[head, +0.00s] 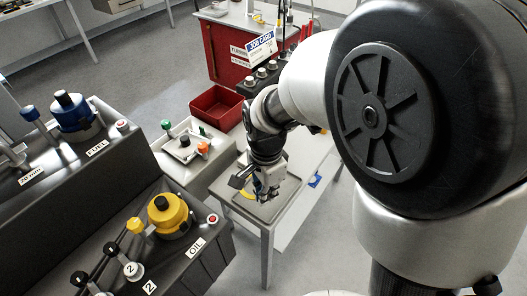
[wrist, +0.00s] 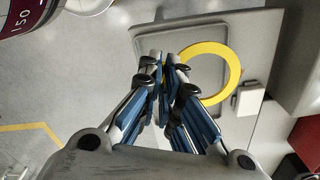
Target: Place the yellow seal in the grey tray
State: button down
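The yellow seal (wrist: 231,66) is a flat ring, shown in the wrist view just right of my fingertips. Part of it (head: 247,196) also shows beside my gripper in the head view. The grey tray (wrist: 205,31) lies beneath the seal, on a pale table; its rim shows in the head view (head: 291,190). My gripper (wrist: 164,57) points down over the tray. Its fingers are close together around the ring's left band, with a little yellow between them. The fingers hide that part. I cannot tell whether the seal touches the tray floor.
A white block (wrist: 250,98) sits by the tray's right side. Dark consoles with a blue cap (head: 72,112) and a yellow cap (head: 168,212) fill the left.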

aim_at(266, 212)
jog(key=shift+f+b, duration=0.8)
jog(key=shift+f, duration=1.8)
jog(key=shift+f, duration=0.2)
jog(key=c, duration=1.8)
grip_release()
jog(key=shift+r, duration=0.15)
